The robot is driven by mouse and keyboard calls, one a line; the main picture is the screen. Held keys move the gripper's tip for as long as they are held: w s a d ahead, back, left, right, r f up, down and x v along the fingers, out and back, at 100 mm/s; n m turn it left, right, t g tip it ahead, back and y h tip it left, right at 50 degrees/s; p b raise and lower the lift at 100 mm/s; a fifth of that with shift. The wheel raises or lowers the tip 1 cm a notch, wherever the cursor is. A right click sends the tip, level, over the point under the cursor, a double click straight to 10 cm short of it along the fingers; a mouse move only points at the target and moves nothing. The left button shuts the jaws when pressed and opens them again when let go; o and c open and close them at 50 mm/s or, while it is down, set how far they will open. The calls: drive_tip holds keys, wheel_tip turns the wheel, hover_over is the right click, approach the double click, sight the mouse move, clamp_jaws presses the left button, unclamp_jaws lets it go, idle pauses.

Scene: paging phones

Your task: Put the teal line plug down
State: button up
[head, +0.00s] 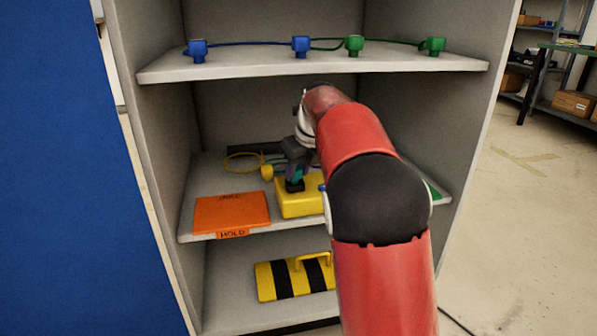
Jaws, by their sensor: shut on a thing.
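My gripper (294,184) points down over the middle shelf, just above or at the top of a yellow box (300,205). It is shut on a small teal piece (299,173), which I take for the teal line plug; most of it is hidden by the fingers. I cannot tell whether the plug touches the yellow box. A teal-green cord seems to run behind the gripper, mostly hidden. My red arm covers the right part of the box.
An orange pad marked HOLD (232,212) lies left of the box. A yellow plug (267,171) with a looped cord lies behind. A green item (434,191) is partly hidden at right. Blue plugs (198,50) and green plugs (354,45) stand on the upper shelf (310,68); a striped block (283,281) sits below.

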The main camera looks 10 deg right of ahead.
drive_tip(key=shift+f, duration=0.25)
drive_tip(key=shift+f, duration=0.1)
drive_tip(key=o, duration=1)
